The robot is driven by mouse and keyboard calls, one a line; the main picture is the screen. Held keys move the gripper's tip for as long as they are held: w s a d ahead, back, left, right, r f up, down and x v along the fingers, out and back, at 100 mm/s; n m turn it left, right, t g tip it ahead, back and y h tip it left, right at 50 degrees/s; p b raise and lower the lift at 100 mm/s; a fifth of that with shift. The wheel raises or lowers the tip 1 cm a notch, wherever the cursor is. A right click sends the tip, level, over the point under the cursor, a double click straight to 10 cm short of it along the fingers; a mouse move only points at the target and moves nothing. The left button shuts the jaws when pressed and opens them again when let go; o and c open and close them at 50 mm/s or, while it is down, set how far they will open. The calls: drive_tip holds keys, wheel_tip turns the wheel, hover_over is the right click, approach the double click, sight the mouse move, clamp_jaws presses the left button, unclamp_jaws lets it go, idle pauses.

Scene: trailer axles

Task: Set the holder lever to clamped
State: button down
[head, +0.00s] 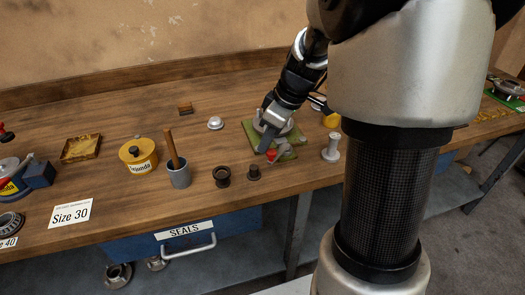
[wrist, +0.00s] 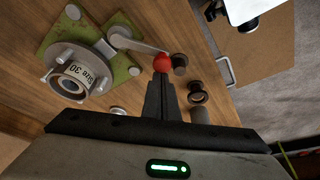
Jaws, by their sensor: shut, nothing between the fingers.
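The holder is a green plate (head: 249,131) with a round grey clamp body, standing on the bench in the head view. In the wrist view its green plate (wrist: 122,68) lies at the upper left, with a ring marked Size 30 (wrist: 75,77) on it. The grey lever (wrist: 138,44) runs from a pivot at the plate's corner out to a red ball knob (wrist: 162,63). The knob also shows in the head view (head: 271,155). My gripper (wrist: 161,76) is shut, its fingertips right at the knob. I cannot tell whether they touch it.
A grey spool-shaped part (head: 331,149) stands right of the holder. Dark bushings (head: 222,176) (head: 254,173), a cup with a wooden handle (head: 180,176) and a yellow tin (head: 138,157) stand to the left. The SEALS drawer (head: 186,238) is below the bench edge.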

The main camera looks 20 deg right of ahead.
drive_tip(key=n+b, duration=0.1)
drive_tip(key=s+d+n+b, duration=0.1)
drive_tip(key=shift+s+d+f+n+g+b, duration=0.1)
drive_tip(key=shift+s+f+n+g+b, duration=0.2)
drive_tip(key=shift+n+g, duration=0.1)
drive_tip(key=n, duration=0.1)
drive_tip(key=s+d+n+g+b, duration=0.1)
drive_tip(key=shift+s+d+r+n+y, duration=0.15)
drive_tip(key=shift+d+r+n+y, duration=0.05)
drive_tip(key=shift+n+y, duration=0.2)
drive_tip(key=d+n, duration=0.1)
drive_tip(key=s+d+n+g, duration=0.1)
drive_tip(key=n, duration=0.1)
drive_tip(key=shift+s+d+r+n, duration=0.1)
drive_tip(key=shift+n, duration=0.2)
drive_tip(key=shift+s+d, duration=0.15)
drive_tip(key=shift+d, duration=0.4)
drive_tip(key=shift+a, duration=0.1)
